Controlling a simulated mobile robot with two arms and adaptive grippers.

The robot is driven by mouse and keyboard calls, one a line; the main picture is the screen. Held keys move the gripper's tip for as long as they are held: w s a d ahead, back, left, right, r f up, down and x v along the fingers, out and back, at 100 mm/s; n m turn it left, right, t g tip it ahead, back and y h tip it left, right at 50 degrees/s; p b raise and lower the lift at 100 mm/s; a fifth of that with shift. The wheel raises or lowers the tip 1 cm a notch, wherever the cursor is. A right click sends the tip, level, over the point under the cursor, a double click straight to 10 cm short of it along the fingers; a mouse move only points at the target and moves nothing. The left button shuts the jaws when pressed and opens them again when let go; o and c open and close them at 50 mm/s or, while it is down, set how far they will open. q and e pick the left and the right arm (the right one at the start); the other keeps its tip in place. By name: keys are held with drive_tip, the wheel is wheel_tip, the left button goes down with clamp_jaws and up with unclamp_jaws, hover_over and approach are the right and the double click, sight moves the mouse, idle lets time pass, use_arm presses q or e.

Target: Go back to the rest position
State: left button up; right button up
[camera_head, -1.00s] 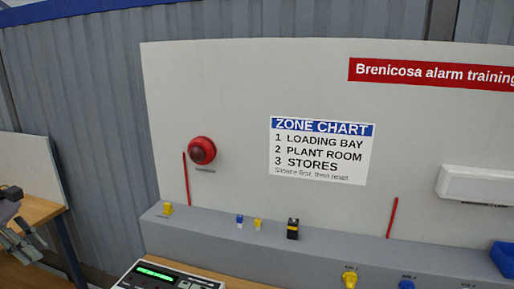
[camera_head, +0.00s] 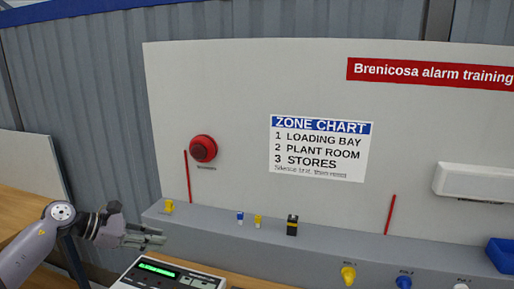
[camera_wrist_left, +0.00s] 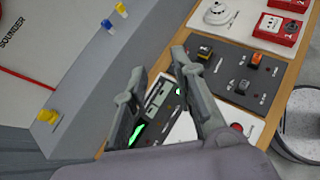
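My left gripper (camera_head: 152,238) comes in from the left in the head view. It is in front of the grey ledge (camera_head: 330,262), up and left of the control panel with a green display (camera_head: 160,272). In the left wrist view the two fingers of the left gripper (camera_wrist_left: 158,66) are spread apart with nothing between them. The control panel (camera_wrist_left: 160,100) shows beyond and between the fingers there. I cannot tell how far the fingers are above it. My right gripper is in neither view.
A white board carries a red sounder (camera_head: 203,149) and a zone chart (camera_head: 320,150). Yellow and blue plugs (camera_head: 240,217) sit on the ledge. In the left wrist view, red call points (camera_wrist_left: 278,28), a white detector (camera_wrist_left: 218,12) and a round bin (camera_wrist_left: 300,125) are to the right.

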use_arm(q)
drive_tip(key=d+r+n+t+h, duration=0.2)
drive_tip(key=d+n+t+h, duration=0.3)
drive_tip(key=d+n, duration=0.6)
drive_tip(key=s+a+f+n+t+y, duration=0.1)
drive_tip(key=s+a+f+n+y, duration=0.2)
drive_tip(key=s+f+n+y, duration=0.9)
drive_tip(key=s+a+f+n+t+y, duration=0.1)
drive_tip(key=s+a+f+n+y, duration=0.3)
drive_tip(key=n, duration=1.4)
drive_tip(key=s+d+f+n+g, duration=0.1)
drive_tip(key=s+f+n+g, duration=0.3)
drive_tip(key=s, duration=0.7)
drive_tip(key=s+d+f+n+g, duration=0.25)
drive_tip(key=s+f+g, duration=0.25)
drive_tip(key=s, duration=0.6)
drive_tip(key=s+f+g+b, duration=0.25)
drive_tip(key=f+b, duration=1.05)
drive_tip(key=f, duration=2.9)
drive_tip(key=s+a+f+b, duration=0.2)
drive_tip(key=s+f+b, duration=0.2)
drive_tip(key=s+f, duration=0.4)
drive_tip(key=s+a+f+b, duration=0.1)
drive_tip(key=s+f+b, duration=0.4)
drive_tip(key=f, duration=0.9)
drive_tip(key=s, duration=0.3)
drive_tip(key=shift+s+a+h, duration=0.15)
drive_tip(key=shift+a+h, duration=0.15)
drive_tip(key=shift+a, duration=0.1)
